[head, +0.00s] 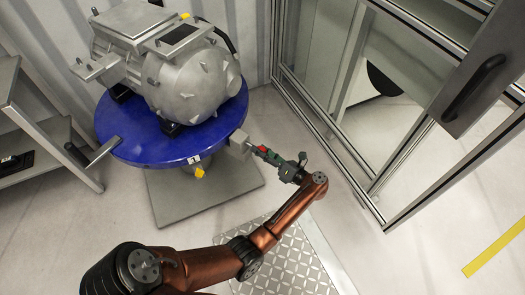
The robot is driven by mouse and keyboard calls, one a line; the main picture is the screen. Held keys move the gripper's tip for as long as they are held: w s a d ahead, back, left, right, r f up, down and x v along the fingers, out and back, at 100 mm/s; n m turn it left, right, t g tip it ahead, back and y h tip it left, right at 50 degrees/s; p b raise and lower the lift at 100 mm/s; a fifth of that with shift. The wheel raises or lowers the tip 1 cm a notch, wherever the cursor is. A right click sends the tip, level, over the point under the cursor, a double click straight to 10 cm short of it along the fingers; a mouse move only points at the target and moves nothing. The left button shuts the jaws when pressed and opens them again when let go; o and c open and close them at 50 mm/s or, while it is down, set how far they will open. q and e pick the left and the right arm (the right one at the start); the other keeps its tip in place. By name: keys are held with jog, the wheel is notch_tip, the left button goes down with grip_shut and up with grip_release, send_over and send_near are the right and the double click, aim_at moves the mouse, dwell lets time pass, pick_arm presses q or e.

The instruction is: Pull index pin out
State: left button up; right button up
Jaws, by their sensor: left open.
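The index pin appears to be at the grey block (239,144) on the right edge of the blue round table (150,155); the pin itself is too small to make out clearly. My left gripper (258,148) is open, with its fingertips close to the right side of the block. A small red part shows at the fingers; I cannot tell whether it belongs to the gripper or the pin. I cannot tell whether the fingers touch anything. My right gripper is not in view.
A grey drive unit (185,85) sits on the blue table, above a grey floor plate (165,205). A metal-framed glass enclosure with a door handle (475,85) stands on the right. A grey shelf (45,130) stands on the left. Floor between table and enclosure is clear around my arm.

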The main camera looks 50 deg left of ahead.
pick_arm(q)
jog(key=w+d, duration=0.1)
jog(key=d, duration=1.1)
jog(key=shift+w, duration=0.25)
